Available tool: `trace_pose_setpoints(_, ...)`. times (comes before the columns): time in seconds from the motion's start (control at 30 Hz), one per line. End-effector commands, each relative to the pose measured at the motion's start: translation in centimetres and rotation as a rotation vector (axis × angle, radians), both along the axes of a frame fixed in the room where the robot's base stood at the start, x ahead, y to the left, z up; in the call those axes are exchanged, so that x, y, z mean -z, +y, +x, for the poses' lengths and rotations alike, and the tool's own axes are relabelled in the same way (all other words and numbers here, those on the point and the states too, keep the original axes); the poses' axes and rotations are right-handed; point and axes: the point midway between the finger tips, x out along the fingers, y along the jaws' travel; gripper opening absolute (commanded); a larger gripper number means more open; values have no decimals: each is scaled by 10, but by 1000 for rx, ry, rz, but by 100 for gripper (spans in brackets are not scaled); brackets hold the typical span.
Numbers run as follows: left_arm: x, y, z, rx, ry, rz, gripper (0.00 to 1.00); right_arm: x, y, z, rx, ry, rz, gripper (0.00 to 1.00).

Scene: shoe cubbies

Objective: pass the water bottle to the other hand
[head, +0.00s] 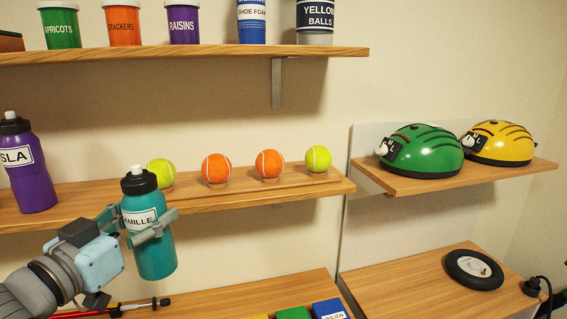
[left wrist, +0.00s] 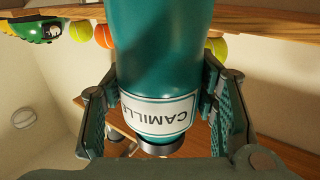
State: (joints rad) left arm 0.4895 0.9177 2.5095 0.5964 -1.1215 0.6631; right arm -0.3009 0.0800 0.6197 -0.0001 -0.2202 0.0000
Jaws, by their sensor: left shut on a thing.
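A teal water bottle (head: 156,252) with a black cap and a white label reading "CAMILLE" is in my left gripper (head: 149,228). It is held nearly upright in front of the middle shelf's edge. In the left wrist view the bottle (left wrist: 165,50) appears upside down between the two finger pads of the left gripper (left wrist: 160,112), its label close to the pads. My right gripper is in neither view.
A purple bottle (head: 35,185) stands on the middle shelf (head: 240,200) at left, with several orange and yellow-green balls (head: 216,168) on it. Helmets (head: 425,148) sit on the right shelf and a wheel (head: 474,269) below. Canisters (head: 183,24) line the top shelf.

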Motion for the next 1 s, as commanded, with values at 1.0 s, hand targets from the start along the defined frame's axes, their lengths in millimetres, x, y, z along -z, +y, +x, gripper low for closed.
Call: trace_pose_setpoints(1.0, 201, -88, -102, 348, -2, -2, 4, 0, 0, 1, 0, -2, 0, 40)
